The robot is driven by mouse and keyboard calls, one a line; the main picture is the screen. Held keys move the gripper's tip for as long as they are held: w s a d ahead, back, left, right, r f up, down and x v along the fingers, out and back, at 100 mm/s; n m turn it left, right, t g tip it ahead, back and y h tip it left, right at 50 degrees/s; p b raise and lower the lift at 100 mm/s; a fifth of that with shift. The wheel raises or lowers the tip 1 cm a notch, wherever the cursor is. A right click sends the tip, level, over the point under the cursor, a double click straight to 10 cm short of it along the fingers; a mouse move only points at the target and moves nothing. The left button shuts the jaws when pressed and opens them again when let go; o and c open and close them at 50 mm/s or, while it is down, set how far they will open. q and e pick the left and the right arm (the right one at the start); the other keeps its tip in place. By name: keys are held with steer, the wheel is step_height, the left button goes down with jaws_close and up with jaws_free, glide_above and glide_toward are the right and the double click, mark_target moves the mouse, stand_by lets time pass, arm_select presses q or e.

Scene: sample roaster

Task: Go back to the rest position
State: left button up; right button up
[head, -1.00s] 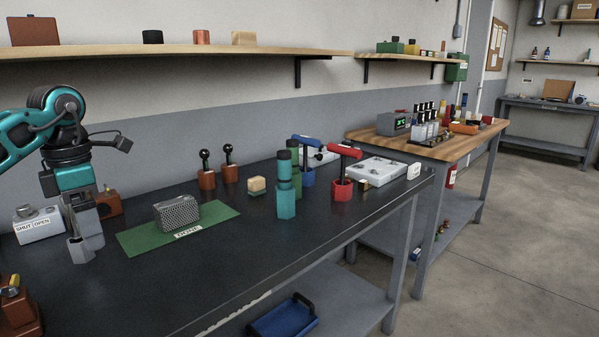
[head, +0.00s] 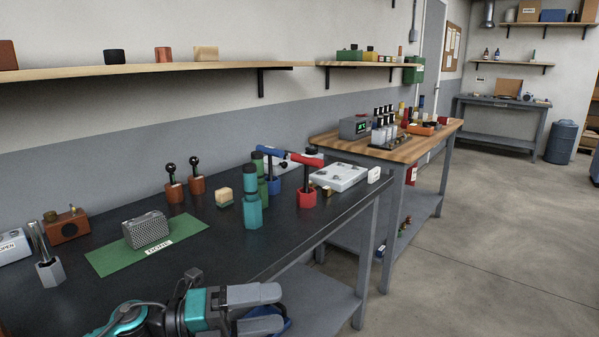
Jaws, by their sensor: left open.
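My left gripper (head: 281,309) is at the bottom of the head view, in front of the bench's front edge. Its two grey fingers point right, apart and with nothing between them. My teal and black left arm comes in from the bottom left. The dark bench (head: 215,262) lies behind it, and the gripper is clear of the things on top. My right gripper is out of view.
On the bench are a metal hex holder (head: 49,271), a perforated silver box (head: 146,231) on a green mat (head: 103,262), and teal (head: 252,211) and red (head: 307,198) tools. A blue tray (head: 286,325) is partly hidden behind my gripper. Floor at right is clear.

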arm_select(q)
steer(key=s+a+f+n+t+y+p, duration=0.1)
steer(key=s+a+f+n+t+y, duration=0.1)
steer(key=s+a+f+n+y, duration=0.2)
steer(key=s+a+f+n+t+y+p, duration=0.1)
steer(key=s+a+f+n+t+y, duration=0.2)
steer(key=n, duration=1.6)
steer(key=s+a+f+n+t+y+p, duration=0.2)
steer(key=s+a+f+n+y, duration=0.3)
steer(key=f+n, duration=0.7)
step_height(320, 180, down, 2)
steer(key=s+y, duration=0.2)
steer(key=y, duration=0.2)
steer(key=shift+s+f+t, duration=0.2)
steer(key=shift+s+t, duration=0.2)
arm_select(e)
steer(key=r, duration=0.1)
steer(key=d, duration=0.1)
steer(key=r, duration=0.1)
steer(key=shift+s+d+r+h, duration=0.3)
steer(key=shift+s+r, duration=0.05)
